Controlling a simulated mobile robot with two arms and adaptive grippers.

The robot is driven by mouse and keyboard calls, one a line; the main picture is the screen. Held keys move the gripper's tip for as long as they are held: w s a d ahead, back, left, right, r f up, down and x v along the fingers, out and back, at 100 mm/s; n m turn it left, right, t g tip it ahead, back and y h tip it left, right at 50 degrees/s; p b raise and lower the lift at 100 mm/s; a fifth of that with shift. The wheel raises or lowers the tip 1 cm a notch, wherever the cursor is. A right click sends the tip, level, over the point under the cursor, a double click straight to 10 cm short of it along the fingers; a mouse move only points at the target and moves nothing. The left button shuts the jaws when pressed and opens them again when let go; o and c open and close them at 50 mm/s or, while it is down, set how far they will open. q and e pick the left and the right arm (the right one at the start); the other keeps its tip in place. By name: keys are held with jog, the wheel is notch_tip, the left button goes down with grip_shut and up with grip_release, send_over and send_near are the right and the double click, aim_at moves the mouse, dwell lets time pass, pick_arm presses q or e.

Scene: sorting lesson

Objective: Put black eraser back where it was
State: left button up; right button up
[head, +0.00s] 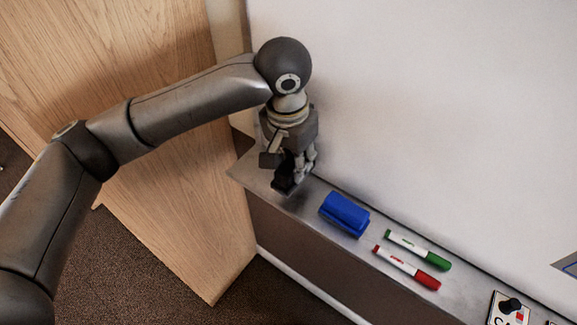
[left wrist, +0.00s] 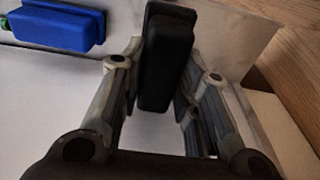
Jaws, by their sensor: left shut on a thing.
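My left gripper (head: 297,172) points down over the left end of the grey metal ledge (head: 250,172). It is shut on the black eraser (head: 284,185). The left wrist view shows the eraser (left wrist: 168,58) upright between the two fingers of the gripper (left wrist: 160,85). In the head view the fingers hide part of the eraser. I cannot tell whether its underside touches the ledge. My right gripper is not in view.
A blue eraser (head: 344,214) lies on the ledge to the right of the gripper. Further right are a green marker (head: 418,250), a red marker (head: 407,268) and a card with a black knob (head: 509,308). A whiteboard (head: 430,110) rises behind. A wooden panel (head: 190,190) stands left.

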aim_at(289, 171)
pick_arm(q)
jog(key=f, duration=0.1)
jog(key=w+f+p, duration=0.1)
jog(key=f, duration=0.1)
jog(key=a+f, duration=0.1)
jog(key=shift+w+f, duration=0.15)
jog(key=shift+w, duration=0.1)
jog(key=shift+f, duration=0.35)
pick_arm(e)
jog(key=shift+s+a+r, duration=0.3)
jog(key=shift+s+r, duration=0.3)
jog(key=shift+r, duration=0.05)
pick_arm(q)
jog(key=shift+f, duration=0.1)
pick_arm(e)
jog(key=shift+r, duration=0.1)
pick_arm(q)
jog(key=o, duration=0.9)
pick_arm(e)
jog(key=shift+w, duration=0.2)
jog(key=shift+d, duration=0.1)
